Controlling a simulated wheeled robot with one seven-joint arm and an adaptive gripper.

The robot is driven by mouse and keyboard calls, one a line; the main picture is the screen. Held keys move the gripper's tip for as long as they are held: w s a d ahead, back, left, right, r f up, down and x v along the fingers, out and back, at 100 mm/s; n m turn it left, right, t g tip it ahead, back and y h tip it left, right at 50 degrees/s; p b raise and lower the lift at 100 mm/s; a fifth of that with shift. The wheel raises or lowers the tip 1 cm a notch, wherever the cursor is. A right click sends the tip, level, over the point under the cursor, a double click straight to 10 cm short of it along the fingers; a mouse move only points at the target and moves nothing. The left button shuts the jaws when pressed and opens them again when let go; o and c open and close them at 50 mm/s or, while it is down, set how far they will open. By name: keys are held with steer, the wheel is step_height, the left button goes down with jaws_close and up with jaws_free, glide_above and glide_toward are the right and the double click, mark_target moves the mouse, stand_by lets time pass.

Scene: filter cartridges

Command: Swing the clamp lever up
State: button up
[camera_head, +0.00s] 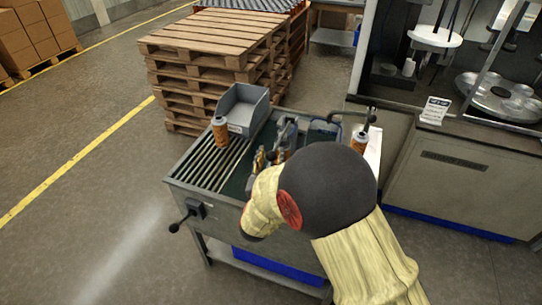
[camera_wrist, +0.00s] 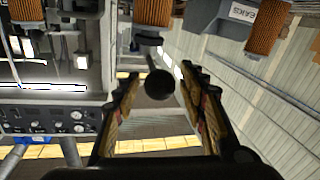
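In the wrist view a lever with a round black knob (camera_wrist: 159,84) on a short rod shows between my fingertips. My gripper (camera_wrist: 161,88) is open around it, with a visible gap on both sides of the knob. In the head view my gripper (camera_head: 263,160) is over the workbench, beside grey clamp-like hardware (camera_head: 287,135). My arm hides the lever and much of the fixture in that view. An orange filter cartridge (camera_wrist: 153,11) shows beyond the knob in the wrist view, which looks upside down.
The bench (camera_head: 187,176) has a slatted top. A grey bin (camera_head: 243,105) and an orange cartridge (camera_head: 220,132) stand at its back left; another cartridge (camera_head: 359,142) stands to the right, near a dark bar. Stacked pallets (camera_head: 205,60) are behind. A machine cabinet (camera_head: 455,175) is at right.

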steer(key=c, duration=1)
jaws_close()
